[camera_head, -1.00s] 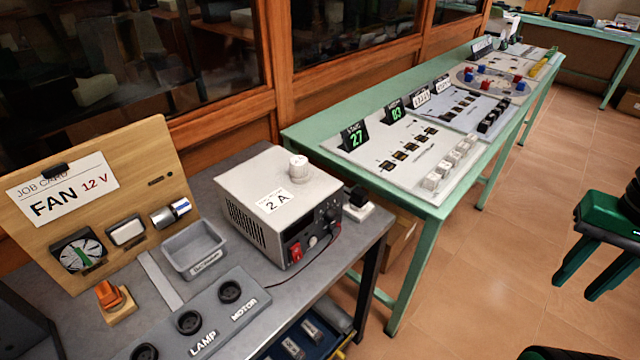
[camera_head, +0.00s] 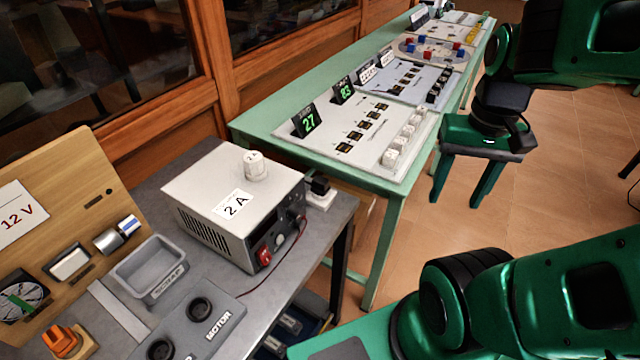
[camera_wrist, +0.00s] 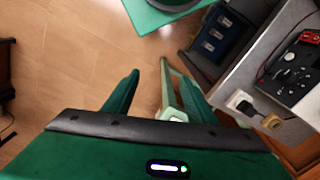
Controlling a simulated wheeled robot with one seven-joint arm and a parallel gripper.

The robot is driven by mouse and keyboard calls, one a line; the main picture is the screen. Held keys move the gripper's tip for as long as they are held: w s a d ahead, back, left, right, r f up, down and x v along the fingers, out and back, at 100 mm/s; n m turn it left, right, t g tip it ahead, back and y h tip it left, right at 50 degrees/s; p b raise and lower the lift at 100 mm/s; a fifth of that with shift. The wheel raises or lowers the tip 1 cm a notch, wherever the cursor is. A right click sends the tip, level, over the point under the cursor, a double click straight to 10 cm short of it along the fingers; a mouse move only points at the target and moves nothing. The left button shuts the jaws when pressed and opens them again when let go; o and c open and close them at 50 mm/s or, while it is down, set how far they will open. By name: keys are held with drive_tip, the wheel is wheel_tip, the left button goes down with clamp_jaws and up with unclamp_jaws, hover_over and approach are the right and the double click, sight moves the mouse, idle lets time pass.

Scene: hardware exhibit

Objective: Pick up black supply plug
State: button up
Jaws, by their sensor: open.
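The black supply plug (camera_head: 319,185) stands on a small white base at the right end of the grey bench, beside the power supply (camera_head: 235,200). In the wrist view a small white block with a dark part (camera_wrist: 243,104) shows at the bench edge; I cannot tell surely whether it is the plug. My gripper (camera_head: 464,188) is open and empty, fingers pointing down over the floor, right of the green table and well away from the plug. Its two green fingers also show in the wrist view (camera_wrist: 160,80).
The green table (camera_head: 385,185) carries display boards and stands behind and right of the bench. A grey scrap tray (camera_head: 150,268) and a socket strip (camera_head: 195,330) lie on the bench. A blue bin (camera_wrist: 224,32) sits lower down. The floor under my gripper is clear.

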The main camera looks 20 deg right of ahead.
drive_tip(key=w+a+r+m, duration=0.1)
drive_tip(key=w+a, duration=0.3)
drive_tip(key=w, duration=0.3)
drive_tip(key=w+a+r+m, duration=0.1)
drive_tip(key=w+a, duration=0.2)
drive_tip(key=w, duration=0.4)
drive_tip(key=m, duration=0.2)
hover_over(320, 178)
wheel_tip(320, 178, down, 11)
drive_tip(key=shift+s+r, duration=0.1)
drive_tip(key=shift+c, duration=0.7)
drive_tip(key=c, duration=1)
